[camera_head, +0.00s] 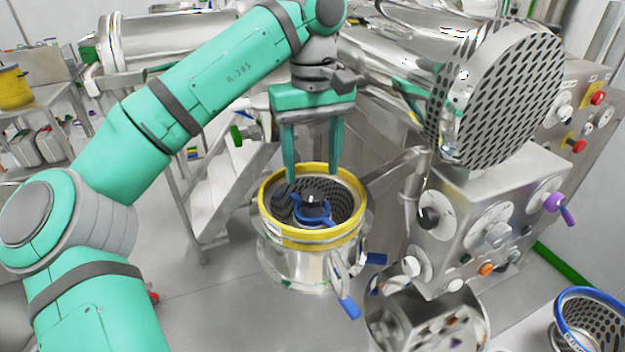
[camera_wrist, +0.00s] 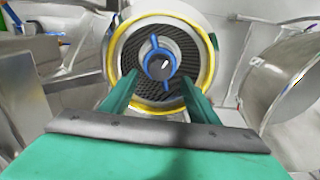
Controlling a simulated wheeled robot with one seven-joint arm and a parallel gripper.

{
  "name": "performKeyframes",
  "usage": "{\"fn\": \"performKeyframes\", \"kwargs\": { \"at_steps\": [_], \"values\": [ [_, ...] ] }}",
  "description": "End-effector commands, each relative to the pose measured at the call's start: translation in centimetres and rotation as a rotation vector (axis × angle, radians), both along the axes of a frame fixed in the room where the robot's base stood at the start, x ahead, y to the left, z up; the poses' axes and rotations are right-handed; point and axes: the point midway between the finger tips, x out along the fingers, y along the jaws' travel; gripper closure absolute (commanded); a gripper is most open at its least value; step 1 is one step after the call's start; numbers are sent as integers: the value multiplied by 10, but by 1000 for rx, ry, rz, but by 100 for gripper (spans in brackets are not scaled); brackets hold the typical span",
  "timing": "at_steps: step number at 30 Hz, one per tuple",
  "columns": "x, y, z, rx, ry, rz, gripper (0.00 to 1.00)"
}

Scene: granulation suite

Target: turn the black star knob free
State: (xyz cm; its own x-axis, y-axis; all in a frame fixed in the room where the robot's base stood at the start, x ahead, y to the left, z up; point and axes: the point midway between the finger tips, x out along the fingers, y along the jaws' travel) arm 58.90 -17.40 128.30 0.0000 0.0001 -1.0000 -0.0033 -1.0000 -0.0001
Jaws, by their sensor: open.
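A dark knob (camera_head: 314,203) sits at the centre of a round steel vessel with a yellow rim (camera_head: 269,223). A blue hub with arms (camera_head: 298,214) surrounds the knob, over a dark perforated screen (camera_head: 346,194). The knob's star shape is too small to make out. In the wrist view, the knob (camera_wrist: 160,66) lies between my fingers, with the blue hub (camera_wrist: 154,47) around it. My gripper (camera_head: 313,180) points down over the vessel, its fingertips apart and around rim height. It is open and empty; in the wrist view, its fingers (camera_wrist: 158,79) straddle the knob without visible contact.
A steel control box with several knobs (camera_head: 490,235) stands at the right, below a large perforated disc (camera_head: 505,95). Blue-handled clamps (camera_head: 348,305) stick out from the vessel's side. Steel steps (camera_head: 215,185) stand to the left. The floor at front left of the vessel is clear.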

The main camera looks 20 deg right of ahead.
Motion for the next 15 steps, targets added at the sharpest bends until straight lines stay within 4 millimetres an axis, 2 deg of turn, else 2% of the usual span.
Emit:
{"fn": "performKeyframes", "kwargs": {
  "at_steps": [1,6,15],
  "values": [
    [0,0,11,2,-3,2,45],
    [0,0,36,2,-2,2,45],
    [0,0,53,1,1,0,45]
  ]
}}
